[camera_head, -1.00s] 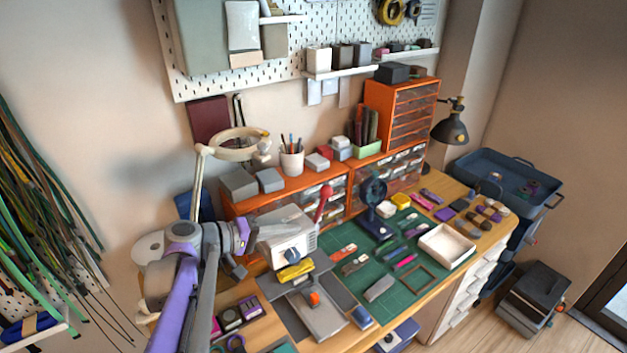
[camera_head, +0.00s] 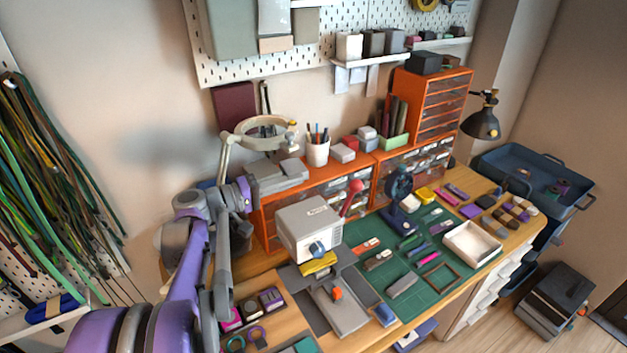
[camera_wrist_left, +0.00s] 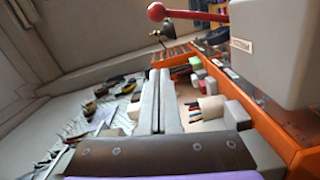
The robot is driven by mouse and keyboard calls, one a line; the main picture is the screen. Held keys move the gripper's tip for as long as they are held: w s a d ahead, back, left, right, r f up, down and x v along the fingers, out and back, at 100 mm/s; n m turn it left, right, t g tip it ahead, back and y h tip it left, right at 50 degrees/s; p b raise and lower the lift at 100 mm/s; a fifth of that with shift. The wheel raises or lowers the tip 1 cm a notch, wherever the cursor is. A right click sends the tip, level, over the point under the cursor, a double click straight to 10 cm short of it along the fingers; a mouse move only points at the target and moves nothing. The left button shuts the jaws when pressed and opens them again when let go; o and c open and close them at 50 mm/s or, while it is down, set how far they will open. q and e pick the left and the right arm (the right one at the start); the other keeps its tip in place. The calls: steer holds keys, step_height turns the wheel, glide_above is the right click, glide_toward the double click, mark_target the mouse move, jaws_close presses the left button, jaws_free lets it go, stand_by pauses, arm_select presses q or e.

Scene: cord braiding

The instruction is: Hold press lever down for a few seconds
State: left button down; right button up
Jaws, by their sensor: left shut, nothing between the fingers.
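The press (camera_head: 308,228) is a pale grey box with a blue knob on its front, standing on the workbench. Its lever (camera_head: 350,198) is a red rod with a round red knob, sticking up on the press's right side. The lever also shows at the top of the left wrist view (camera_wrist_left: 157,12), with the press body at the right edge. My left gripper (camera_head: 285,182) is behind and left of the press, apart from the lever. Its two fingers (camera_wrist_left: 161,100) are together and empty. My right gripper is not in view.
Orange drawer units (camera_head: 428,105) stand along the wall behind the press. A magnifier lamp (camera_head: 262,135) rises near my left arm. A small blue fan (camera_head: 400,190) stands right of the lever. A green mat (camera_head: 430,285) holds several small tools.

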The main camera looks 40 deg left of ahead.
mark_target(348, 203)
arm_select(q)
steer(key=w+d+p, duration=0.1)
steer(key=w+d, duration=0.6)
steer(key=shift+w+d+f, duration=0.25)
steer(key=shift+d+f, duration=0.15)
steer(key=shift+f, duration=0.05)
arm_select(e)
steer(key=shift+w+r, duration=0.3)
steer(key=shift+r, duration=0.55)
